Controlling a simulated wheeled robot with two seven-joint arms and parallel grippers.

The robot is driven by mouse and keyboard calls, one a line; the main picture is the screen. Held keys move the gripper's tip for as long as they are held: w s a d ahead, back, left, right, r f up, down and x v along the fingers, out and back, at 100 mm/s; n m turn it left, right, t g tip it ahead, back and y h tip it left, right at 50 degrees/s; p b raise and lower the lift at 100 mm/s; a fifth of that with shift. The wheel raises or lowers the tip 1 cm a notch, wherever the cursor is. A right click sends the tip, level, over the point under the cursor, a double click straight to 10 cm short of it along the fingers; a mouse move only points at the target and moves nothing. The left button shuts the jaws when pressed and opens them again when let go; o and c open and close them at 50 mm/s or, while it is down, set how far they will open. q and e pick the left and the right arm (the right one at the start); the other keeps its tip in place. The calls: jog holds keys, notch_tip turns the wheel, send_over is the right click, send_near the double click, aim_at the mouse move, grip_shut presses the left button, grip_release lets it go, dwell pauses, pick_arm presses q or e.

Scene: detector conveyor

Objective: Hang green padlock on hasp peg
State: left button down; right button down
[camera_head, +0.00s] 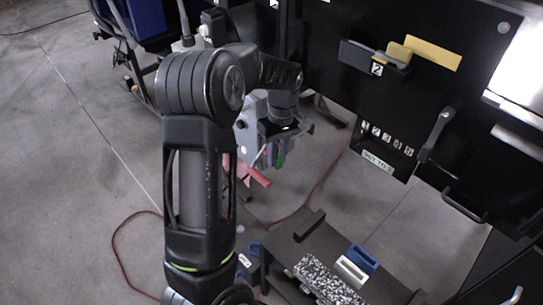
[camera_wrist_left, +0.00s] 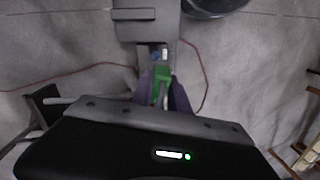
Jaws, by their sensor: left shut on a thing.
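My left gripper (camera_head: 275,156) hangs in the middle of the head view, below my bent left arm and over the floor. Its purple fingers are shut on a small green thing, the green padlock (camera_head: 281,160). The padlock (camera_wrist_left: 162,74) also shows between the purple fingers in the left wrist view; its shackle is hard to make out. The dark panel to the right carries a row of small numbered tags (camera_head: 388,135). I cannot tell which fitting is the hasp peg. The gripper is well apart from the panel. My right gripper is not in view.
A black lever handle (camera_head: 437,132) sticks out of the panel. A black holder marked 2 (camera_head: 373,62) with yellow cards (camera_head: 432,53) is above. A dark shelf (camera_head: 283,238) below bears blue and white blocks and a speckled piece. A red cable (camera_head: 115,245) lies on the floor.

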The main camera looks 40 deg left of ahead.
pick_arm(q)
jog(key=w, duration=0.1)
jog(key=w+t, duration=0.1)
jog(key=w, duration=0.2)
jog(key=shift+d+f, duration=0.1)
jog(key=shift+d, duration=0.25)
jog(key=c, duration=1.5)
grip_release()
jog(key=o, duration=0.3)
jog(key=shift+s+r, duration=0.1)
jog(key=shift+r, duration=0.1)
jog(key=shift+g, duration=0.5)
jog(key=shift+s+a+r, duration=0.1)
jog(key=shift+s+r, duration=0.35)
jog(key=shift+r, duration=0.8)
jog(key=shift+s+a+r, duration=0.15)
jog(key=shift+s+r, duration=0.35)
jog(key=shift+r, duration=0.8)
jog(key=shift+s+a+r, duration=0.1)
jog(key=shift+s+r, duration=0.35)
jog(key=shift+r, duration=0.8)
jog(key=shift+s+a, duration=0.1)
jog(key=shift+s, duration=0.05)
